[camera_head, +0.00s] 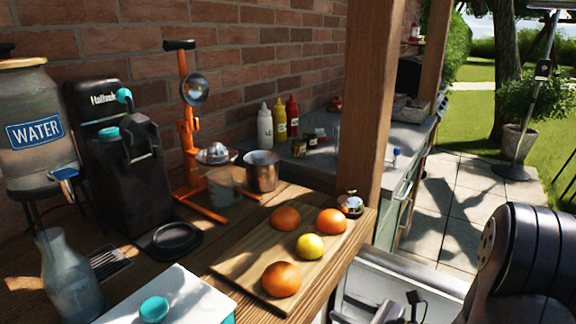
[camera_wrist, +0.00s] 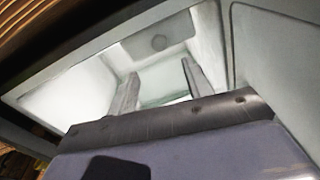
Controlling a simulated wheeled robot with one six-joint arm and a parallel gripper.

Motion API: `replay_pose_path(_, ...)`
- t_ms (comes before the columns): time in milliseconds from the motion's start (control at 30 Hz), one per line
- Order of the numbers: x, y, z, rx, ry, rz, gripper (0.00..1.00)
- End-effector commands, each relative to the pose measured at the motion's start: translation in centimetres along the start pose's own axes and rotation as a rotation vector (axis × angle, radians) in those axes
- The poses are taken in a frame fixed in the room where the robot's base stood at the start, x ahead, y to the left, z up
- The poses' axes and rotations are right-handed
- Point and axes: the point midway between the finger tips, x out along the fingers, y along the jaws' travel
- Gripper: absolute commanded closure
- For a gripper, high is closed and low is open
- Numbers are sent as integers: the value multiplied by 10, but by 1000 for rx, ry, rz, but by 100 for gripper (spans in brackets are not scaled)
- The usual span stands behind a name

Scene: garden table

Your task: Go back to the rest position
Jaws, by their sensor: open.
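My gripper (camera_wrist: 161,80) is open in the wrist view, with its two grey fingers apart and nothing between them. It points into a pale, box-shaped recess (camera_wrist: 62,98) with a round mark on its far wall. In the head view my dark arm fills the lower right, beside the wooden table (camera_head: 352,262). The gripper's fingers cannot be made out clearly there.
A cutting board (camera_head: 245,265) holds oranges (camera_head: 281,279) and a lemon (camera_head: 310,246) near the table edge. A bell (camera_head: 350,204) stands by a wooden post (camera_head: 367,110). An orange juicer press (camera_head: 187,130), metal cup (camera_head: 262,172) and glass carafe (camera_head: 70,280) stand left. Paving (camera_head: 455,200) is open.

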Motion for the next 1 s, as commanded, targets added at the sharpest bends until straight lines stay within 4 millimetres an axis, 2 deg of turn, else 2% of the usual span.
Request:
replay_pose_path(700, 102, 2, -1, 0, 0, 6, 52)
replay_pose_path(1000, 99, 0, -6, -286, -21, -22, 52)
